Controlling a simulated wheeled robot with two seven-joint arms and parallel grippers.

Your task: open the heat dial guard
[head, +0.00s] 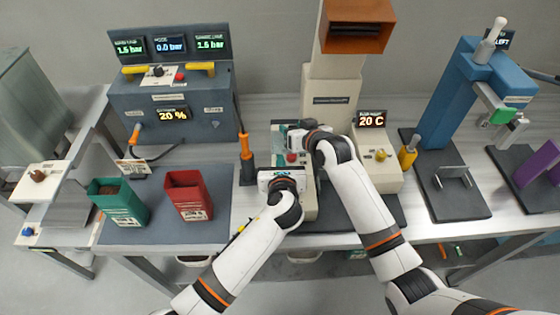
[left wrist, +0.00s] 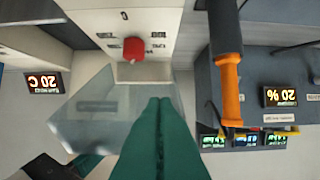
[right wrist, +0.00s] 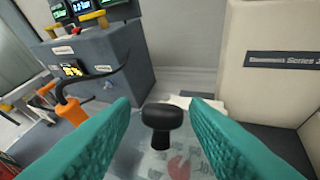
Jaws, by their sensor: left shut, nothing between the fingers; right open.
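A clear guard pane shows in the left wrist view (left wrist: 95,112), beside the red dial (left wrist: 134,48) on a pale panel. In the right wrist view a black knob (right wrist: 162,117) stands over a see-through surface, with a blurred red shape below it. My right gripper (right wrist: 160,125) is open, its green fingers on either side of the knob with gaps. My left gripper (left wrist: 165,105) is shut and empty, in front of the panel. In the head view both grippers partly cover the guard, and the red dial (head: 292,157) shows between them. I cannot tell how far the guard is tilted.
An orange-handled tool (head: 246,150) stands close left of my left gripper. A green bin (head: 118,203) and red bin (head: 188,195) are further left. A tall cream column (head: 330,95) rises behind. A box with a 20 C display (head: 371,120) stands to the right.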

